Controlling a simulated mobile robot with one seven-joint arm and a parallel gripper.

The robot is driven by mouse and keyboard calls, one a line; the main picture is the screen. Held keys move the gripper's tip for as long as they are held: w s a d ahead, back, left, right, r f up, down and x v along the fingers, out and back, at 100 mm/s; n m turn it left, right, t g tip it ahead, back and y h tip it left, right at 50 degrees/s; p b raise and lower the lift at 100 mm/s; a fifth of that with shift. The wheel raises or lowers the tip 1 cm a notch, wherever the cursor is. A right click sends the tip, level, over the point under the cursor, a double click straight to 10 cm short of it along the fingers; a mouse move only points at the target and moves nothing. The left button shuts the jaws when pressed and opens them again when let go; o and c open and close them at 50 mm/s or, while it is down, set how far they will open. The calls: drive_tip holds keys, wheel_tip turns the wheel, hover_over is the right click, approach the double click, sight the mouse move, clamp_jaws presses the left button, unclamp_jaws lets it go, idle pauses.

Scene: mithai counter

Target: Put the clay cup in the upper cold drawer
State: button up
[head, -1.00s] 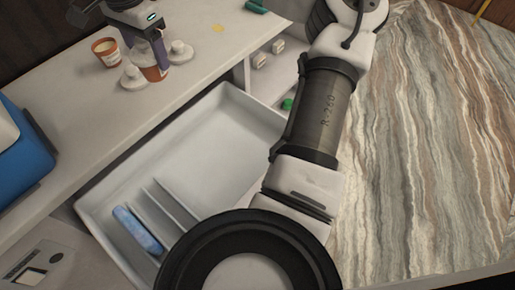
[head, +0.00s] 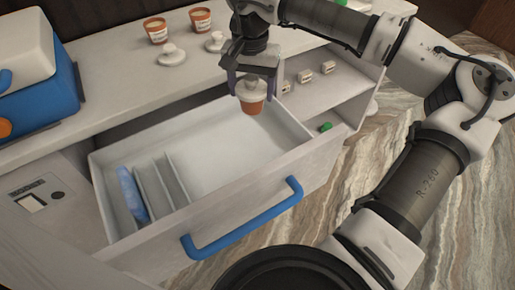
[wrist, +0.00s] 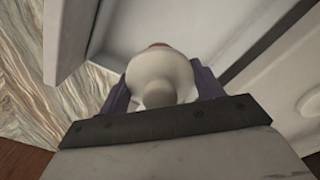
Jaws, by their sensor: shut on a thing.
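The clay cup (head: 251,107) is small and terracotta with a pale label band and a white knobbed lid. My gripper (head: 254,90) is shut on it and holds it upright at the right part of the open drawer (head: 240,184), near its back wall. I cannot tell how far the cup is above the drawer floor. The drawer is white inside, with a blue bar handle (head: 245,222). In the wrist view the white lid (wrist: 160,75) sits between the fingers and hides most of the cup.
Thin dividers (head: 165,183) and a blue pack (head: 131,194) fill the drawer's left end; the rest is clear. Two similar cups (head: 155,30) (head: 201,19) and loose white lids (head: 172,54) stand on the counter. A blue cooler box (head: 40,85) is at left. Side shelves (head: 325,95) hold small items.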

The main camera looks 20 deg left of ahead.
sight(252, 110)
wheel_tip(252, 110, down, 19)
drive_tip(key=shift+f+p, duration=0.1)
drive_tip(key=shift+p, duration=0.3)
drive_tip(key=shift+f, duration=0.15)
drive_tip(key=o, duration=1.1)
drive_tip(key=shift+c, duration=0.2)
drive_tip(key=shift+r, duration=0.35)
wheel_tip(252, 110, up, 12)
drive_tip(key=shift+f+b, duration=0.1)
drive_tip(key=shift+b, duration=0.4)
